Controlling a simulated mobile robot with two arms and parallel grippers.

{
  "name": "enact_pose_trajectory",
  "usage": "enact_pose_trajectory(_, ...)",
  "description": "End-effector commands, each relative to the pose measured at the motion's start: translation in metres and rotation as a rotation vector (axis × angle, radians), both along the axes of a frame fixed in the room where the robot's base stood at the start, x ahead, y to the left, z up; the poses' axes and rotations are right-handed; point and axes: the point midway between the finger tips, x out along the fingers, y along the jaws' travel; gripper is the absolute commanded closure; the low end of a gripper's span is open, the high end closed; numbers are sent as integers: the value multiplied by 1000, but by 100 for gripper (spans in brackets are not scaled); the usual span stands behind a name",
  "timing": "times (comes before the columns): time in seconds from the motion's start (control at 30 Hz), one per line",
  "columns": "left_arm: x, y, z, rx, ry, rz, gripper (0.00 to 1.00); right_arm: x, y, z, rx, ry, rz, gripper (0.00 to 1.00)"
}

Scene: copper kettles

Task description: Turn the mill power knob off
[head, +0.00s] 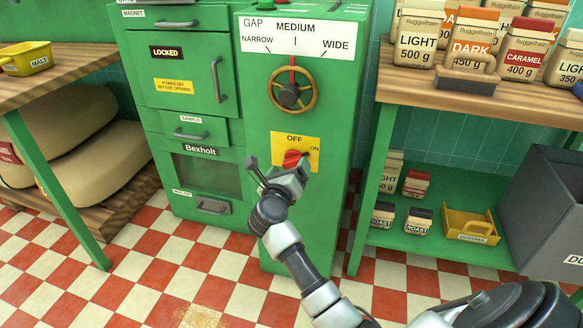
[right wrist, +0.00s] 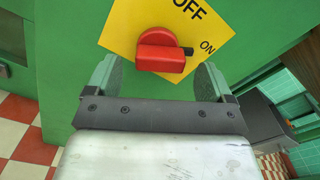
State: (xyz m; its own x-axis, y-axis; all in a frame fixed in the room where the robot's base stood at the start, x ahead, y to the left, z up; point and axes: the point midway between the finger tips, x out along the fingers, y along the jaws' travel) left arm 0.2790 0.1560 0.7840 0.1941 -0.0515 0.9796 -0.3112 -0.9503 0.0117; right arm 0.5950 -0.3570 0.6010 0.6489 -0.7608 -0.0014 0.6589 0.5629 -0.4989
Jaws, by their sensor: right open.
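The mill power knob (head: 292,158) is red and sits on a yellow plate (head: 306,142) marked OFF at the top and ON at the right, on the green mill's front. In the right wrist view the knob (right wrist: 160,52) lies roughly crosswise, and its black pointer (right wrist: 188,51) is on the side of the ON mark. My right gripper (head: 277,167) is open in front of the knob. In the right wrist view its fingers (right wrist: 157,76) stand to either side below the knob, with nothing held; whether they touch the plate is unclear. My left gripper is out of view.
Above the knob is a gap handwheel (head: 292,92) with a red pointer towards MEDIUM. A locked green door (head: 182,65) is left of it. A shelf with bags and a yellow dustpan (head: 470,226) stands right; a grey bin (head: 548,205) is beyond. Checkered floor lies open in front.

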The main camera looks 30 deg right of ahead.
Motion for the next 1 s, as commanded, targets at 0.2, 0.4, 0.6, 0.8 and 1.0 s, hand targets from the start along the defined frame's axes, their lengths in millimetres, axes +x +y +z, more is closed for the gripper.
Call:
enact_pose_trajectory(0.2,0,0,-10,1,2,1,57,18,-20,-1,-2,0,1,17)
enact_pose_trajectory(0.4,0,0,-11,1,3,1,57,21,-25,0,-1,0,1,17)
enact_pose_trajectory(0.6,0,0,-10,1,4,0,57,21,-25,0,-1,0,1,22)
enact_pose_trajectory(0.8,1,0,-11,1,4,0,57,21,-24,0,-2,1,1,52)
enact_pose_trajectory(1.0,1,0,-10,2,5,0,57,21,-24,0,-3,2,1,65)
